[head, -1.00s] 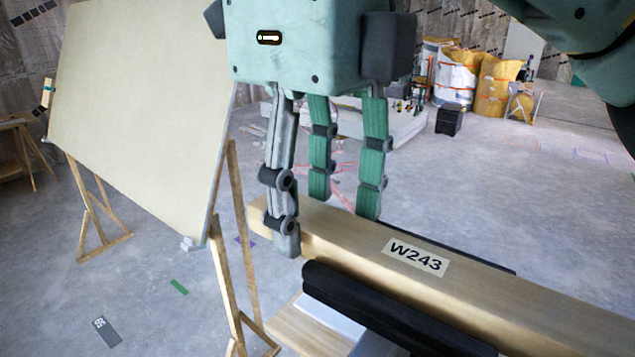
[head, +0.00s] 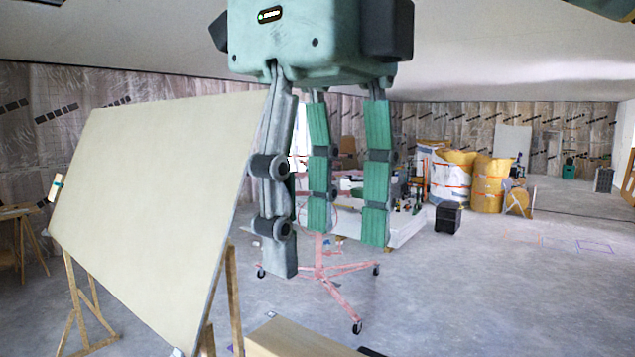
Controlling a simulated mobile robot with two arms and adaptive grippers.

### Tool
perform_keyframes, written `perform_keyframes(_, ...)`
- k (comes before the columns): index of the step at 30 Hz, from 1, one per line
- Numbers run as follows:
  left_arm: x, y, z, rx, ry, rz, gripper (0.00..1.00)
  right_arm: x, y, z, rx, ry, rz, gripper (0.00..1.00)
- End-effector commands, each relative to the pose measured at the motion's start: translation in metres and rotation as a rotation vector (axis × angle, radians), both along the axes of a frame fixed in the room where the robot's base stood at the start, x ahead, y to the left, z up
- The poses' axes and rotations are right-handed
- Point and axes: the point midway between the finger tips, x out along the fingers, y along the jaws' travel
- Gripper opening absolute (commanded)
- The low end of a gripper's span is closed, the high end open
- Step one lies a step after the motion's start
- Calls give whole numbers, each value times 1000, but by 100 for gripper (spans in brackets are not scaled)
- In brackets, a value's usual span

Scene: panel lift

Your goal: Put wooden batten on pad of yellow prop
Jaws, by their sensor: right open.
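The wooden batten (head: 300,341) shows only as its pale end at the bottom edge; the rest is cut off and its label is out of view. My right gripper (head: 325,250) hangs with its fingers pointing down, apart and empty. In the picture its fingertips are above the batten end, with a gap between. I cannot make out the yellow prop or its pad. My left gripper is not in view.
A large pale panel (head: 150,190) leans on wooden trestle legs (head: 82,310) at left. A pink wheeled stand (head: 325,272) is behind my fingers. Yellow and white sacks (head: 490,178) and a black box (head: 448,217) stand farther back. The floor at right is mostly clear.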

Motion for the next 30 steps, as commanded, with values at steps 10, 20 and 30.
perform_keyframes(10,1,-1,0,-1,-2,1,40,0,1,13,-13,12,-1,53)
perform_keyframes(20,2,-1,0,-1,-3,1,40,0,0,22,-2,1,1,53)
perform_keyframes(30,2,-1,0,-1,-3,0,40,0,0,22,-1,2,1,53)
